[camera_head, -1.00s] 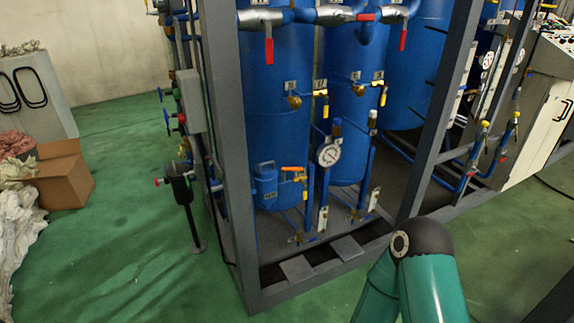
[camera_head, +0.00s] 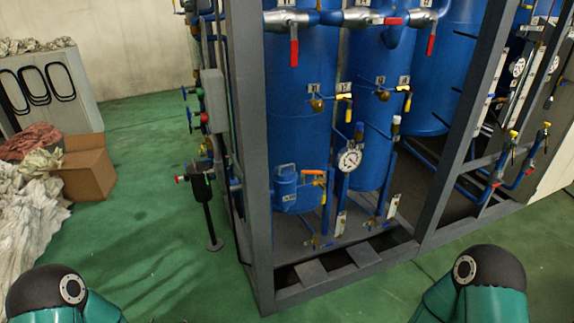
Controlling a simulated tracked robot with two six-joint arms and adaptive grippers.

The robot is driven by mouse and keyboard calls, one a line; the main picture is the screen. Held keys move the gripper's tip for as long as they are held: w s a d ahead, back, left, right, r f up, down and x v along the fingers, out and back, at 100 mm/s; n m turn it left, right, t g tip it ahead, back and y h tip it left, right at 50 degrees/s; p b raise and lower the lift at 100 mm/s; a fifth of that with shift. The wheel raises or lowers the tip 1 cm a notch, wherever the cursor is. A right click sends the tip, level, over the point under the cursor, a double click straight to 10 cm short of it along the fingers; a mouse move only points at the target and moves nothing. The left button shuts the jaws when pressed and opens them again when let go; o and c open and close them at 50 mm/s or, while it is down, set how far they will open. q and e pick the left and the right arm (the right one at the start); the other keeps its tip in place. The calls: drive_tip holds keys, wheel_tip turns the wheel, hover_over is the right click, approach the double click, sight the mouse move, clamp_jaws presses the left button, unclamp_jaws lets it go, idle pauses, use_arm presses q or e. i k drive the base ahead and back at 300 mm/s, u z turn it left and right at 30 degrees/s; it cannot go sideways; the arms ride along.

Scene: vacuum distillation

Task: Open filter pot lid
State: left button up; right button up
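A small blue pot (camera_head: 297,190) with a blue lid and a handle on top (camera_head: 286,170) stands low inside the grey frame, in front of a large blue tank; it looks like the filter pot. Its lid appears to be on. An orange-handled valve (camera_head: 314,172) is at its upper right. Only the elbows of my two arms show, at the bottom left and bottom right. Neither gripper is in view.
A grey frame post (camera_head: 250,160) stands just left of the pot. A pressure gauge (camera_head: 349,159) and yellow-handled valves (camera_head: 407,101) are to the right. A black stand (camera_head: 206,205) is outside the frame. The green floor (camera_head: 150,250) at front left is clear. A cardboard box (camera_head: 88,168) sits at left.

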sight(282, 174)
drive_tip(key=i, duration=0.95)
